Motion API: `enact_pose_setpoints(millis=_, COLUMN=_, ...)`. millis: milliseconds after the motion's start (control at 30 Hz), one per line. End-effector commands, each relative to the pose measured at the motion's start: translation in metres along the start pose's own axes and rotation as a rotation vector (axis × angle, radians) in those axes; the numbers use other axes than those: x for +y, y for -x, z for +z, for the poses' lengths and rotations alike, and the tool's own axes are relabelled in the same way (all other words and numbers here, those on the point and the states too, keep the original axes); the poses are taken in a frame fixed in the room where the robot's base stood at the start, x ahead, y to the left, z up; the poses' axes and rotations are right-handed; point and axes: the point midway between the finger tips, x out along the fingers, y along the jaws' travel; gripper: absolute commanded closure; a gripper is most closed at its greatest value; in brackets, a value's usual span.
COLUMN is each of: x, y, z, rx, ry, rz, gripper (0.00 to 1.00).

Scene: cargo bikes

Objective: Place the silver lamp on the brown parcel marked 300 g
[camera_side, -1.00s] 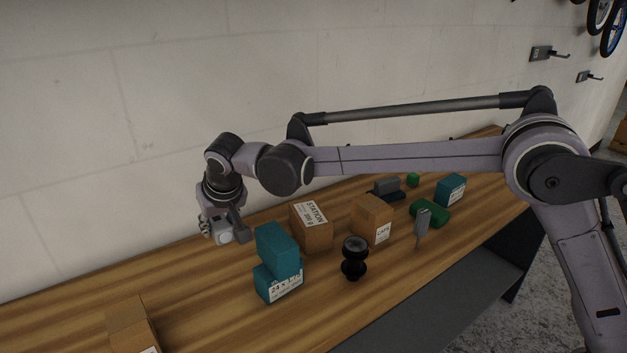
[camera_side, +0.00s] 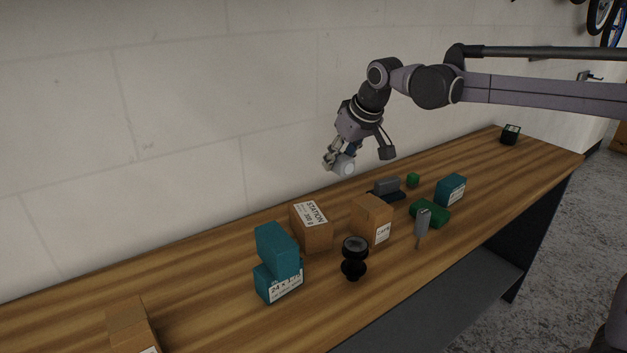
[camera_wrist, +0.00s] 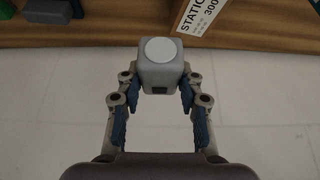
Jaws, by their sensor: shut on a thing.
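The silver lamp (camera_side: 344,168), a small grey block with a round white face, is held in my gripper (camera_side: 352,158) high above the bench, near the wall. In the wrist view the lamp (camera_wrist: 160,62) sits between the two fingers of my gripper (camera_wrist: 158,84), which are shut on its sides. The brown parcel marked 300 g (camera_side: 312,236) stands on the bench, below and left of the lamp in the side view. Its label reads STATION and its top is bare. In the wrist view part of the parcel (camera_wrist: 228,28) shows at the top right.
Close right of the parcel is another brown box (camera_side: 371,217). Two stacked teal boxes (camera_side: 278,262) stand left in front, and a black knobbed object (camera_side: 354,260) in front. Green, teal and grey items (camera_side: 430,213) lie right.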

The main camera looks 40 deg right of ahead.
Motion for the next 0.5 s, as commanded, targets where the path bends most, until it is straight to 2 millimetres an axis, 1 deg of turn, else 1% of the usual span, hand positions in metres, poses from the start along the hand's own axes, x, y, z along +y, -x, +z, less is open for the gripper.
enact_pose_setpoints(millis=33, x=0.015, y=0.007, z=0.004, rx=0.003, ry=-0.005, rz=0.003, gripper=0.96)
enact_pose_setpoints(millis=100, x=0.028, y=0.013, z=0.009, rx=0.006, ry=-0.004, rz=0.003, gripper=0.96)
enact_pose_setpoints(millis=233, x=0.04, y=0.018, z=0.014, rx=0.01, ry=-0.002, rz=0.003, gripper=0.96)
enact_pose_setpoints(millis=300, x=0.038, y=0.017, z=0.015, rx=0.011, ry=0.001, rz=0.002, gripper=0.96)
enact_pose_setpoints(millis=367, x=0.032, y=0.011, z=0.015, rx=0.011, ry=0.004, rz=0.001, gripper=0.96)
enact_pose_setpoints(millis=500, x=0.007, y=-0.007, z=0.013, rx=0.011, ry=0.006, rz=0.001, gripper=0.96)
